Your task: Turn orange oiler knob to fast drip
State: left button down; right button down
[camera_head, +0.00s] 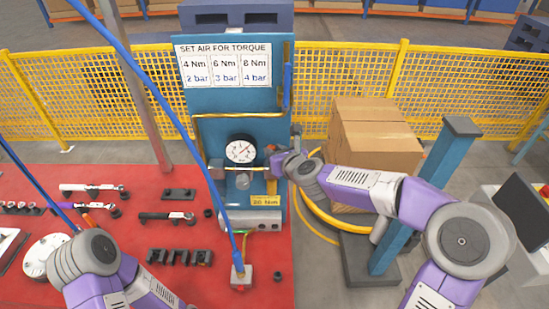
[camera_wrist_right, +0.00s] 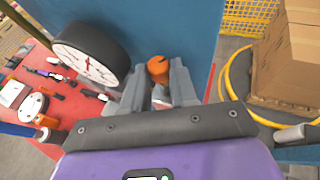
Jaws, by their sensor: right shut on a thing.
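The orange oiler knob (camera_wrist_right: 158,66) shows in the right wrist view, in front of the blue panel (camera_wrist_right: 185,25). It sits between the fingertips of my right gripper (camera_wrist_right: 157,82), which is shut on it. In the head view my right gripper (camera_head: 277,163) reaches in from the right to the panel, just right of the white dial gauge (camera_head: 240,151). The gripper and wrist mostly hide the knob there, and its drip setting cannot be read. My left arm is at the lower left over the red table; its gripper does not show.
The red table (camera_head: 130,215) carries wrenches, sockets and dark fixtures. A blue hose (camera_head: 180,125) crosses the head view. Cardboard boxes (camera_head: 372,140), a yellow hose and a teal post (camera_head: 408,200) stand right of the panel. Yellow fencing (camera_head: 450,90) runs behind.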

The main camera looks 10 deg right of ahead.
jog(key=n+y+b, duration=0.1)
jog(key=y+b, duration=0.1)
jog(key=shift+w+d+f+n+g+b, duration=0.1)
jog(key=shift+d+f+n+g+b, duration=0.1)
jog(key=shift+d+n+g+b, duration=0.15)
jog(key=shift+r+n+g+y+b, duration=0.1)
jog(key=shift+n+g+y+b, duration=0.4)
jog(key=shift+n+y, duration=0.25)
jog(key=c, duration=0.9)
grip_release()
jog(key=shift+r, duration=0.1)
jog(key=shift+r, duration=0.1)
jog(key=shift+t, duration=0.25)
